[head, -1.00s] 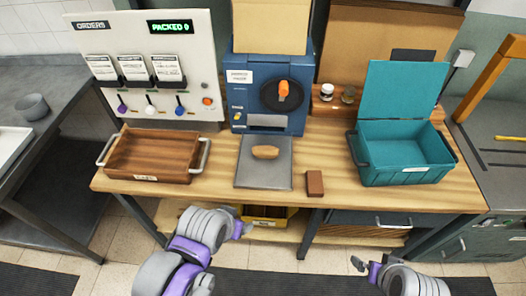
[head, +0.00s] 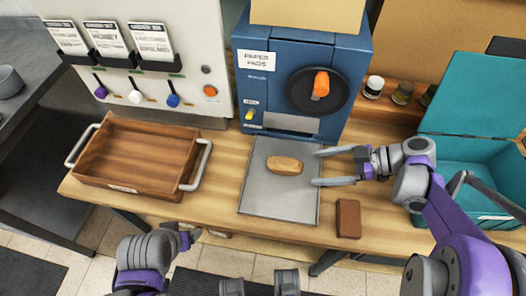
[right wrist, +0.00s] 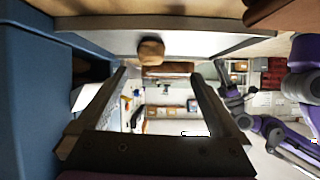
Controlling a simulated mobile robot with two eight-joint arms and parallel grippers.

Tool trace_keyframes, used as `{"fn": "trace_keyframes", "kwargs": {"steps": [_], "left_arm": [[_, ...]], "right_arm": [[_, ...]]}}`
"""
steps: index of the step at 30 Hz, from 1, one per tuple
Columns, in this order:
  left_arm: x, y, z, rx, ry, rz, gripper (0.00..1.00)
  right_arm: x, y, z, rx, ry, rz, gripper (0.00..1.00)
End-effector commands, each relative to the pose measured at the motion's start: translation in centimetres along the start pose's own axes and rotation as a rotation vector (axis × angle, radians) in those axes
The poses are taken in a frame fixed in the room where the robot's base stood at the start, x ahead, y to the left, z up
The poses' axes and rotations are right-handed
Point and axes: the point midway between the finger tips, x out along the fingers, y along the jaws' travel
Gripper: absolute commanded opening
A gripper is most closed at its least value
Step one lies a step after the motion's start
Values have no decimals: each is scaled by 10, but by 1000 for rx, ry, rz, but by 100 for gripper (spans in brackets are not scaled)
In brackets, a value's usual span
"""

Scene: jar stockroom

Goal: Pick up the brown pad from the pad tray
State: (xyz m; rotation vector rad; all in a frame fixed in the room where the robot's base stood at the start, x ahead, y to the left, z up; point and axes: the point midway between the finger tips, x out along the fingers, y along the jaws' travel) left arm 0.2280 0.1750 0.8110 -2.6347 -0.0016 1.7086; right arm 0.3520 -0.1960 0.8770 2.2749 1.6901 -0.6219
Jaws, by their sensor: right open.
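The brown pad (head: 285,165) is a rounded tan-brown piece lying on the grey metal pad tray (head: 265,210), below the blue paper pads machine (head: 262,95). The pad also shows in the right wrist view (right wrist: 151,50), beyond and between the fingers. My right gripper (head: 316,167) is open and empty. Its two fingers point left, with the tips over the tray's right edge, just right of the pad and apart from it. My left gripper (head: 188,238) is low in front of the table, away from the tray; its jaws are too small to read.
A wooden tray with metal handles (head: 140,155) stands to the left. A dark brown block (head: 347,218) lies right of the pad tray. A teal box with its lid up (head: 480,95) is at the right, behind my right arm. Small jars (head: 373,87) stand at the back.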

Motion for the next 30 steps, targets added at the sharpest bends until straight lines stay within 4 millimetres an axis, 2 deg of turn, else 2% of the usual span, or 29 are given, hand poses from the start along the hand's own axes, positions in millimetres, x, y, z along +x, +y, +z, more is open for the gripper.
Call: {"fn": "trace_keyframes", "kwargs": {"steps": [5, 12, 20, 27, 30], "left_arm": [[5, 0, 3, 0, -2, 0, 75], [9, 0, 5, 0, -3, 0, 75], [11, 0, 6, 0, -4, 0, 75], [16, 0, 8, 0, -6, 0, 75], [17, 0, 8, 0, -6, 0, 75]], "right_arm": [[2, 5, 2, -62, 42, -2, 100], [40, 5, 0, -64, 42, -4, 100], [61, 7, -3, -63, 41, -3, 100], [96, 12, -8, -63, 40, -3, 100], [103, 12, -8, -61, 40, -2, 100]]}}
